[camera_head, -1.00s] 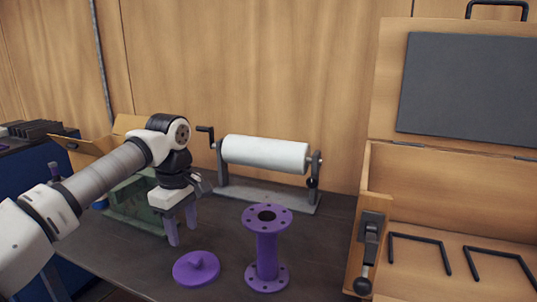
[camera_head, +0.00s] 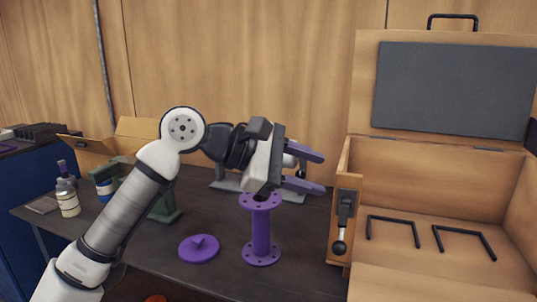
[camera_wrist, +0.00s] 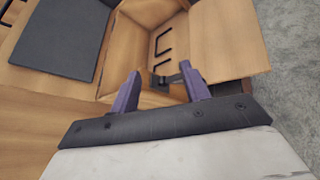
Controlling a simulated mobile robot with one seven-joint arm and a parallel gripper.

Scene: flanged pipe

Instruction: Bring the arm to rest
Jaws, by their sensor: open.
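My gripper (camera_head: 313,171) is raised above the dark table, with its purple fingers apart and pointing right. In the wrist view my gripper (camera_wrist: 164,90) is open, with nothing between its fingers. The purple flanged pipe (camera_head: 261,230) stands upright on the table, just below my gripper in the head view. Its top flange is partly covered by my gripper.
An open wooden case (camera_head: 440,190) with a grey panel and black handles stands at the right. A roller stand (camera_head: 228,184) behind the arm is mostly hidden. A green object (camera_head: 165,207), bottles (camera_head: 68,199) and a cardboard box (camera_head: 136,134) are at the left.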

